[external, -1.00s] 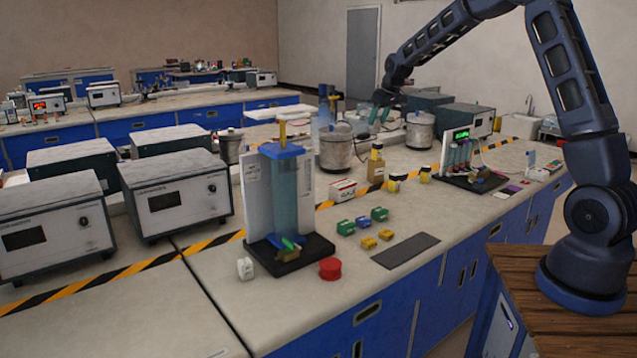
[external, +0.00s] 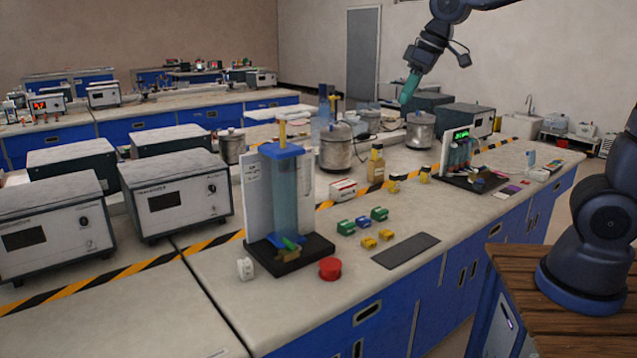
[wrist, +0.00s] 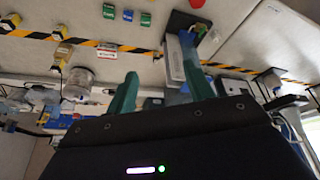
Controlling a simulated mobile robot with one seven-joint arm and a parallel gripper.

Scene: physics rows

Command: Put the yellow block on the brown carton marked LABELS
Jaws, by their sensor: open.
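Two small yellow blocks, one nearer (external: 368,243) and one farther (external: 386,235), lie on the bench beside a dark mat. A small pale carton with a reddish band (external: 343,189) stands behind the coloured blocks; it also shows in the wrist view (wrist: 107,50). My gripper (external: 406,100) is high above the back of the bench, far from the yellow blocks. In the wrist view its teal fingers (wrist: 162,82) are apart with nothing held between them.
Green (external: 346,228) and blue (external: 362,222) blocks lie near the yellow ones. The dark mat (external: 406,251) is bare.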

